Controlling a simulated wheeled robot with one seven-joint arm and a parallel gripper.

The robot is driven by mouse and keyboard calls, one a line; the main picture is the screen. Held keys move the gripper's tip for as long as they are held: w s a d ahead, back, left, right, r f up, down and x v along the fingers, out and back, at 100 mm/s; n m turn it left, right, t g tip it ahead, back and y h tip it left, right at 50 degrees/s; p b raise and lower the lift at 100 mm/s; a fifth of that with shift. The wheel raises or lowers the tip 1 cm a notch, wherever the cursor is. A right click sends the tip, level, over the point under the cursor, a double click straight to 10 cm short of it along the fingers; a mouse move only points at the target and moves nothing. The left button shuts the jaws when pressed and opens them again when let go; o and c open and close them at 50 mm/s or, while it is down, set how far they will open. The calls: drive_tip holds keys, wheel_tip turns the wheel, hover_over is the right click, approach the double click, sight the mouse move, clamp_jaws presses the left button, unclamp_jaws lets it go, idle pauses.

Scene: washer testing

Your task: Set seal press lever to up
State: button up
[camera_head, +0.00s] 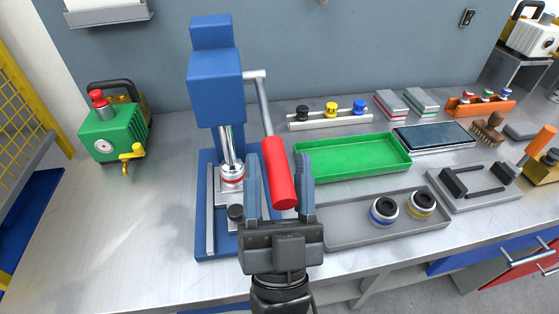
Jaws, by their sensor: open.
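The blue seal press (214,85) stands upright on the bench, left of centre. Its lever (263,105) leaves the right side of the press head and hangs down, ending in a red cylindrical handle (279,175). My gripper (279,185) is in front of the press with its two fingers pointing away from me. The fingers are open, and the red handle appears between them in the picture. I cannot tell whether either finger touches it. The press ram reaches down to a part with red and white rings (232,176) on the press base.
Right of my gripper are a grey tray (345,235) with two ringed parts and an empty green tray (350,158). A green pump-like unit (113,133) stands at left. A rack (330,119) with coloured knobs is behind. The bench (110,235) is clear at front left.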

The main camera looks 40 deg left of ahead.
drive_tip(key=shift+w+a+r, duration=0.2)
drive_tip(key=shift+c, duration=0.5)
clamp_jaws()
